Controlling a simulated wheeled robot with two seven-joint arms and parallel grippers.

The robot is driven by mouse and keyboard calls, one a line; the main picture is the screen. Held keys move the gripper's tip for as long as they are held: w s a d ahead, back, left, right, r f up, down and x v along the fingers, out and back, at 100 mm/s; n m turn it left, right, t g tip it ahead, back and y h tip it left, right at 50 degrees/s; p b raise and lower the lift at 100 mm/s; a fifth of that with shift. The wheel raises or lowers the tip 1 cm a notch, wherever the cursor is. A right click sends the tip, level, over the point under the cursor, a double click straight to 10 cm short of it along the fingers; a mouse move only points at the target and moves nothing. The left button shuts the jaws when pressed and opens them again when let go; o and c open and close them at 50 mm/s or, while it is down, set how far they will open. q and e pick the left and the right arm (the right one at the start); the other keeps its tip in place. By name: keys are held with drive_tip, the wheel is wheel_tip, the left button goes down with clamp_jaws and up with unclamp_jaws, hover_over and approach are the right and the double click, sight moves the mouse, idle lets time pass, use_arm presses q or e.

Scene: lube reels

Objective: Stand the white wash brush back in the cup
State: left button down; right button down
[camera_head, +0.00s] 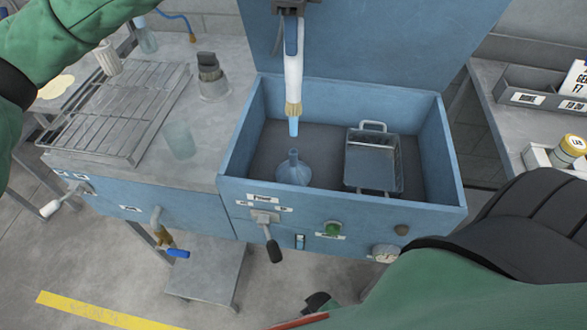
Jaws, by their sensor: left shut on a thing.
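My left gripper (290,8) is at the top centre, shut on the white wash brush (293,72). The brush hangs nearly upright over the open blue wash basin (335,198), with a blue part near the gripper, a tan band low down and a pale blue tip. The tip is above a pale blue cone (293,173) in the basin; I cannot tell the exact gap. A translucent, pale blue cup (180,141) stands on the grey bench, left of the basin, and looks empty.
A wire rack (118,112) lies on the bench left of the cup. A dark-topped metal container (211,76) stands behind the cup. A metal basket (373,161) sits in the basin's right half. The basin's raised blue lid (385,45) stands behind. Grey bins (535,97) are at right.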

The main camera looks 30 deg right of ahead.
use_arm(q)
drive_tip(key=shift+r, duration=0.4)
drive_tip(key=shift+a, duration=0.1)
